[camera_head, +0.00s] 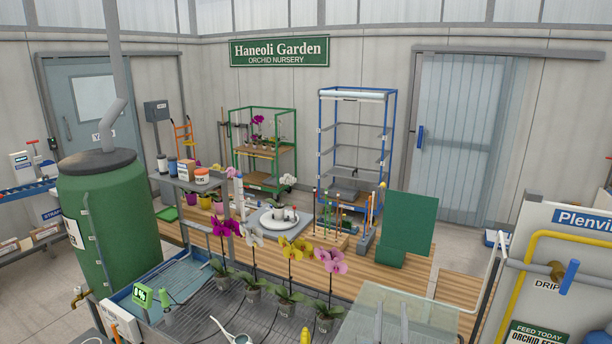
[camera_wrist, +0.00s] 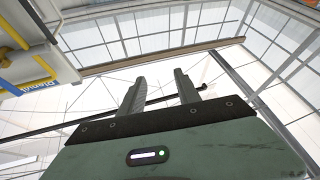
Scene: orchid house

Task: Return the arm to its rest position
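My gripper (camera_wrist: 160,78) shows in the wrist view, with its green body at the bottom and two grey fingers standing apart. Nothing is between the fingers. They point up toward the glazed roof and its beams. The rest of my arm is not clearly visible.
Potted orchids (camera_head: 285,296) stand on the dark bench at the bottom. A white turntable (camera_head: 264,222) is on the wooden bench behind, beside a green panel (camera_head: 408,222). The Plenville board (camera_head: 570,235) with yellow piping stands right. A green tank (camera_head: 110,230) stands left.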

